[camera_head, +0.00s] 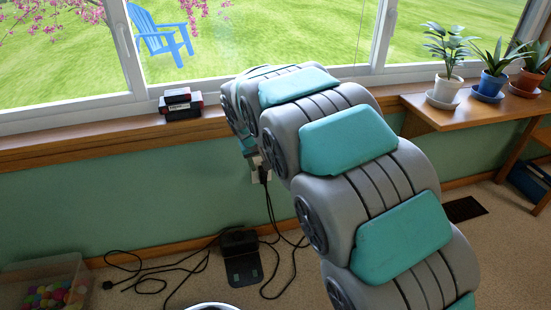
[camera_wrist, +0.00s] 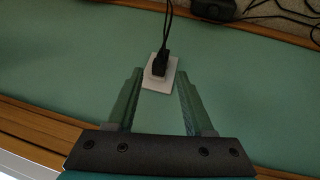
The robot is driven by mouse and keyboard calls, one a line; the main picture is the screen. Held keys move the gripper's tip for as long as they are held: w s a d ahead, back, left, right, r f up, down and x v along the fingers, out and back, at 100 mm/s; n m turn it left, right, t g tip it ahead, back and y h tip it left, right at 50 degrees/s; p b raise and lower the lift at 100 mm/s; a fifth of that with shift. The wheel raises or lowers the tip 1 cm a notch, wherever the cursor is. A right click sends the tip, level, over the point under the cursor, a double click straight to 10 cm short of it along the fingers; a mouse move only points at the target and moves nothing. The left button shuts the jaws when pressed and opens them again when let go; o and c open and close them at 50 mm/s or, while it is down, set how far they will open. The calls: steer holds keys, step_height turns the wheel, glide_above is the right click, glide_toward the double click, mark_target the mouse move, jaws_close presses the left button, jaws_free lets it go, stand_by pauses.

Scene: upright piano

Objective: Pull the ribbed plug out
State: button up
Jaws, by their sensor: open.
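A black plug (camera_wrist: 160,64) sits in a white wall outlet (camera_wrist: 162,86) in the wrist view, with dark cords running up out of the picture. Any ribs on it are too small to make out. My gripper (camera_wrist: 160,76) is open, its two green fingers spread on either side of the outlet's near part. The fingertips look apart from the plug, and nothing is between them. In the head view the outlet (camera_head: 261,175) shows in part beside my arm, with dark cords (camera_head: 268,205) hanging below it. My arm hides most of my gripper there.
Loose black cables (camera_head: 160,275) and a dark box (camera_head: 242,258) lie on the carpet below the outlet. A clear bin of colored balls (camera_head: 48,285) stands at left. The wooden sill (camera_head: 100,145) holds small boxes (camera_head: 180,104); potted plants (camera_head: 446,88) stand at right.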

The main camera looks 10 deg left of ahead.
mark_target(265, 176)
steer(key=x, duration=0.8)
steer(key=shift+b, duration=0.35)
jaws_close()
stand_by(0.5)
stand_by(1.5)
